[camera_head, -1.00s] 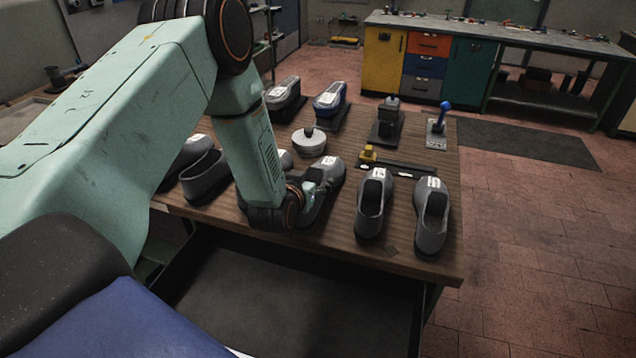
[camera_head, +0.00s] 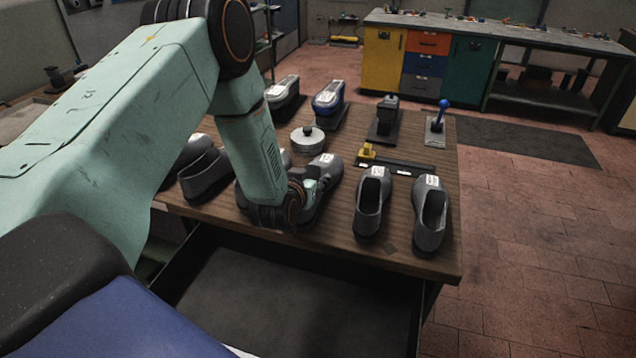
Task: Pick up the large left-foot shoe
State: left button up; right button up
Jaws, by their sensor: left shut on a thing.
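My left gripper (camera_head: 309,187) is at the front middle of the wooden table, partly hidden behind my own wrist. It is shut on a dark grey shoe (camera_head: 327,175) with a white label on its toe. The label is too small to read, so I cannot tell its size or foot. I cannot tell whether this shoe touches the table. Two more grey shoes, one (camera_head: 369,205) and another (camera_head: 430,217), stand to its right with white labels. Other dark shoes (camera_head: 205,178) stand at the left, partly behind my arm. My right gripper is out of view.
Behind are a round white-topped object (camera_head: 307,138), a grey shoe on a stand (camera_head: 283,92), a blue shoe on a stand (camera_head: 329,98), a black press-like device (camera_head: 386,115), a blue-knobbed lever (camera_head: 441,118) and a gauge with a yellow block (camera_head: 367,151). The table's front right corner is clear.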

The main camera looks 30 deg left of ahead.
pick_arm(q)
jog(key=shift+s+f, duration=0.15)
grip_shut()
notch_tip(320, 180, up, 10)
jog(key=shift+p, duration=0.3)
